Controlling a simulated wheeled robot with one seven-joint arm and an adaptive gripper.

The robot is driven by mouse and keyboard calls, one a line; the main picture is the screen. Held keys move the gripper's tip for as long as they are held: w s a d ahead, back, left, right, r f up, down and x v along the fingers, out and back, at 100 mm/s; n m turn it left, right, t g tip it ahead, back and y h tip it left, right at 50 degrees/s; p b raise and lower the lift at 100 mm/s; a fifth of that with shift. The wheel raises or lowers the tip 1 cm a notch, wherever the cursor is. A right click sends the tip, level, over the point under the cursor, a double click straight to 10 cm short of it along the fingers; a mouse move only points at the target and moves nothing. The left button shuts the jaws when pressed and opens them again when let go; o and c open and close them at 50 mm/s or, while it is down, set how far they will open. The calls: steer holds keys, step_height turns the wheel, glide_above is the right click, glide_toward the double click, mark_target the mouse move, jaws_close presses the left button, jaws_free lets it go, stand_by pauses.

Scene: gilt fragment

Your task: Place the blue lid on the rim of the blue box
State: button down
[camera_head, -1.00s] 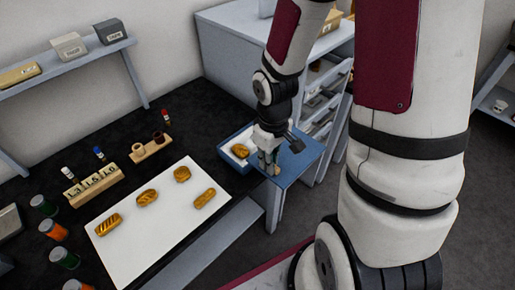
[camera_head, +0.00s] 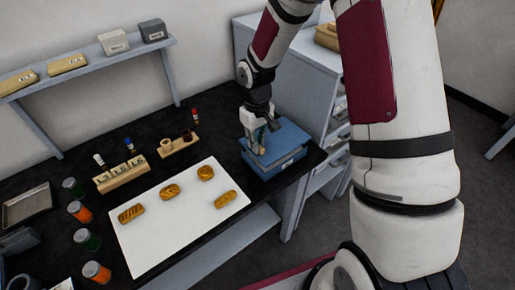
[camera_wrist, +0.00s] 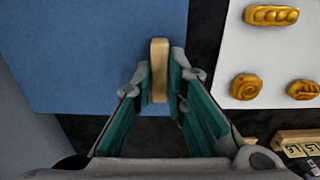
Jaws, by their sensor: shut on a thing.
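The blue lid (camera_head: 290,137) lies flat over the blue box (camera_head: 270,173) at the right end of the black counter, covering its opening. The lid looks level and roughly lined up with the box; I cannot tell whether it touches the rim all round. My gripper (camera_head: 258,150) points down over the lid. In the wrist view my gripper (camera_wrist: 160,85) is shut on the lid's tan handle (camera_wrist: 159,60), with a teal finger on each side. The lid (camera_wrist: 75,60) fills the upper left there and hides the box and its contents.
A white board (camera_head: 165,243) with several bread pieces lies left of the box. Behind it stand a wooden number holder (camera_head: 122,176) and a small rack (camera_head: 176,144). Several jars (camera_head: 80,211) stand at the left. A grey drawer cabinet (camera_head: 290,75) stands behind the box.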

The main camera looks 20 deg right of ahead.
steer(key=shift+f+p, duration=0.3)
steer(key=shift+f, duration=1.2)
steer(key=c, duration=1.6)
jaws_free()
step_height(320, 180, up, 12)
steer(key=shift+f+b, duration=0.1)
steer(key=shift+b, duration=0.7)
steer(key=s+r+m+t, duration=0.3)
steer(key=s+r+t, duration=0.2)
steer(key=s+r, duration=1.6)
steer(key=shift+s+m+t, duration=0.3)
steer(key=shift+s, duration=0.95)
